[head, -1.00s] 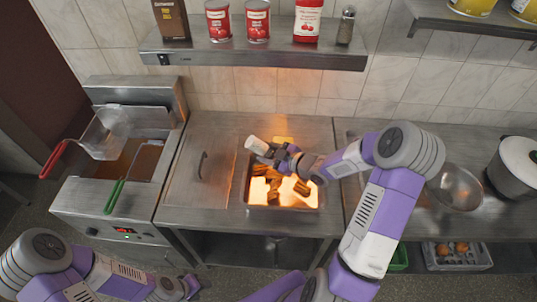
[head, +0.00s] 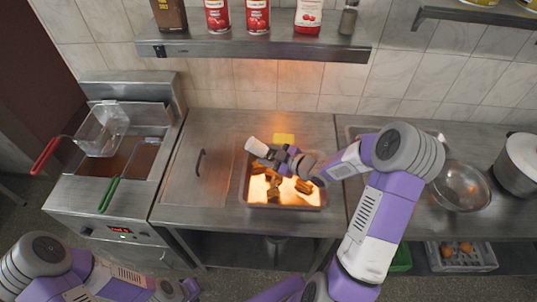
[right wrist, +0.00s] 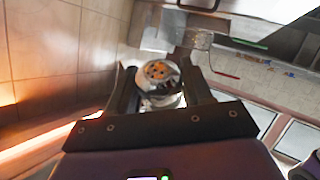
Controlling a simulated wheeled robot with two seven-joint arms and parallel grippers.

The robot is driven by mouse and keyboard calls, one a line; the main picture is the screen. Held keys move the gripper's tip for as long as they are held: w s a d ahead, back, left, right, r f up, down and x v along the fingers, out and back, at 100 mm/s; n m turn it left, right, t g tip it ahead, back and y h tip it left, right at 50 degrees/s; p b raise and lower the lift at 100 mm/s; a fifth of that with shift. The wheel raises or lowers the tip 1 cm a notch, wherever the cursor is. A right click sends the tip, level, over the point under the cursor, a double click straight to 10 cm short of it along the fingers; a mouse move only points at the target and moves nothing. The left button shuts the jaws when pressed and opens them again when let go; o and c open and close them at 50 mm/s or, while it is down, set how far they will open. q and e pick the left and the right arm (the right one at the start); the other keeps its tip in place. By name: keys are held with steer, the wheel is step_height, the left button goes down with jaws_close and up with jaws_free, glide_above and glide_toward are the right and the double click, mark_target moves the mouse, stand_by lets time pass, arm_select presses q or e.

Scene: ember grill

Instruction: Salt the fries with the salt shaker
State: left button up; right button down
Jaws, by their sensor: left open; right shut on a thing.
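The white salt shaker (head: 256,147) is held tilted above the left back part of the fries tray (head: 247,202). My right gripper (head: 268,154) is shut on it. In the right wrist view, the shaker's metal cap with its holes (right wrist: 160,73) shows between the fingers of my right gripper (right wrist: 158,92). Golden-brown fries (head: 272,190) lie scattered in the brightly lit tray, partly hidden by my right gripper. No falling salt can be made out. My left gripper (head: 190,289) is low at the bottom of the head view, open and away from the food.
A fryer with a raised basket (head: 103,130) and red and green handles stands left. A shelf (head: 255,50) with cans and bottles hangs behind the tray. The closed lid (head: 195,185) beside the tray is clear.

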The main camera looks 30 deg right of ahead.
mark_target(269, 149)
step_height(269, 149, up, 3)
steer(key=p, duration=0.2)
steer(key=shift+r+p, duration=0.2)
steer(key=shift+p, duration=0.1)
step_height(269, 149, down, 3)
steer(key=b, duration=0.3)
steer(key=shift+f, duration=0.2)
step_height(269, 149, up, 4)
steer(key=shift+f+p, duration=0.25)
steer(key=shift+p, duration=0.9)
steer(key=shift+f, duration=0.1)
